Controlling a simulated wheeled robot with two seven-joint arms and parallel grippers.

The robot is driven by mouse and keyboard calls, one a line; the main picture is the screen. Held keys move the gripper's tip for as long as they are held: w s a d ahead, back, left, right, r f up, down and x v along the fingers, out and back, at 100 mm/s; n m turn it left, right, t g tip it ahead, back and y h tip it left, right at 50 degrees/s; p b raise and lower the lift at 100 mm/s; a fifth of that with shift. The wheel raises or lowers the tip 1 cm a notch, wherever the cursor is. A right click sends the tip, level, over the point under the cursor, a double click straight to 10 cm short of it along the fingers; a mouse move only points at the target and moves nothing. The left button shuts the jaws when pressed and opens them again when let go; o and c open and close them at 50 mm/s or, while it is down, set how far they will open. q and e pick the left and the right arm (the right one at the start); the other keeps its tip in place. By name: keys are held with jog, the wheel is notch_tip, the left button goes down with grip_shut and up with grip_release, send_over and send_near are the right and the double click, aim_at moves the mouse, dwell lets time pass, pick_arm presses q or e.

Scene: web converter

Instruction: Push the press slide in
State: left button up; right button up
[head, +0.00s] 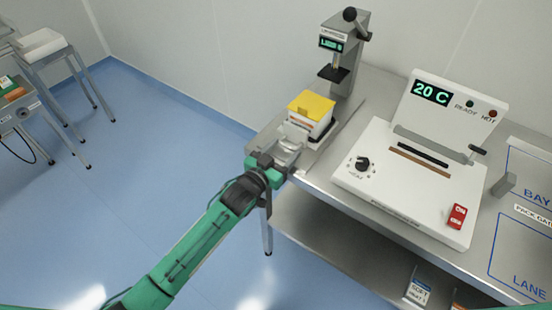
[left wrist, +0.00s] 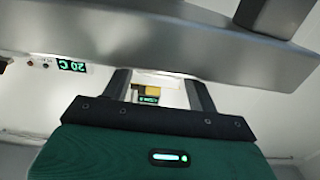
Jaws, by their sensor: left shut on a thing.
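The press (head: 343,50) stands at the back of the steel table, with a lit green display and a dark plate under its head. The press slide (head: 298,132) sits in front of it, towards the table's left edge, away from the space under the head. A white block with a yellow top (head: 312,106) rests on the slide. My left gripper (head: 286,156) is shut on the slide's near end, at its handle; the exact grip is partly hidden. In the left wrist view its fingers (left wrist: 160,80) flank a pale part, with yellow beyond. My right gripper is not in view.
A white sealer (head: 395,190) reading 20 C, with a red switch (head: 457,216), stands right of the press. Blue-outlined bays mark the table's right side. Boxes (head: 417,288) lie on the lower shelf. Other stands (head: 58,50) are far left; the floor between is clear.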

pick_arm(q)
jog(key=shift+s+f, duration=0.1)
jog(key=shift+s, duration=0.1)
jog(key=o, duration=1.1)
jog(key=shift+o, duration=0.2)
jog(key=shift+d, duration=0.2)
jog(key=shift+a, duration=0.15)
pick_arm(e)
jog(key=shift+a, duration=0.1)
pick_arm(q)
jog(key=shift+s+a, duration=0.3)
jog(key=shift+s, duration=0.05)
jog(key=b+v, duration=0.2)
jog(key=v, duration=1)
jog(key=shift+s+a, duration=0.2)
jog(key=shift+s, duration=0.15)
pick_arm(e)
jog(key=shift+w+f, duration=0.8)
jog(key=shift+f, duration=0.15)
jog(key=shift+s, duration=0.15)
